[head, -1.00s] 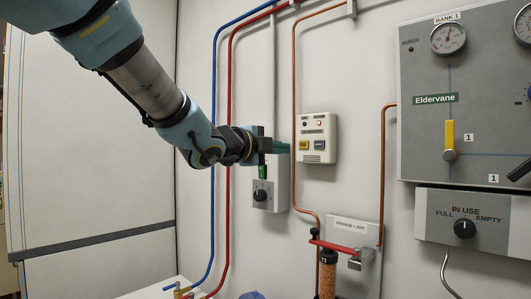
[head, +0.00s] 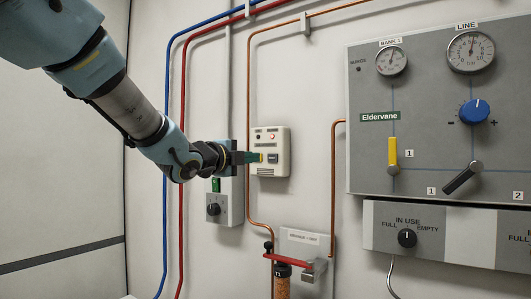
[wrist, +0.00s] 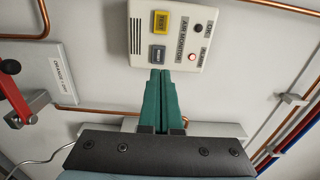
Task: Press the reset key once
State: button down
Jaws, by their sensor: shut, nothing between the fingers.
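The wall box lettered AIR MONITOR (wrist: 186,30) shows in the wrist view, and also in the head view (head: 283,141). It carries a yellow TEST key (wrist: 161,22) and a grey key (wrist: 157,54), which I take as the reset key; its lettering is small. The grey key also shows in the head view (head: 273,158). My gripper (wrist: 161,72) is shut and empty, its green fingertips close to the grey key in the wrist view. Contact cannot be told. In the head view my gripper (head: 260,157) partly covers the yellow key.
A red lamp (wrist: 192,57) glows on the box beside a dark one. A switch box with a black knob (head: 213,209) is below my wrist. Copper pipe (head: 250,100) runs close left of the monitor. A grey panel (head: 365,165) with gauges stands right.

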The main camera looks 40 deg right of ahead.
aim_at(273, 156)
jog(key=p+x, duration=0.2)
jog(key=x, duration=0.4)
jog(key=shift+d+r, duration=0.1)
jog(key=shift+d, duration=0.1)
jog(key=shift+w+d+p, duration=0.1)
jog(key=shift+d+p, duration=0.2)
jog(key=shift+w+d+f+b, duration=0.1)
jog(key=shift+d+f+b, duration=0.15)
jog(key=shift+d+b, duration=0.4)
jog(key=shift+a+r, duration=0.1)
jog(key=shift+r, duration=0.25)
jog(key=shift+b, duration=0.4)
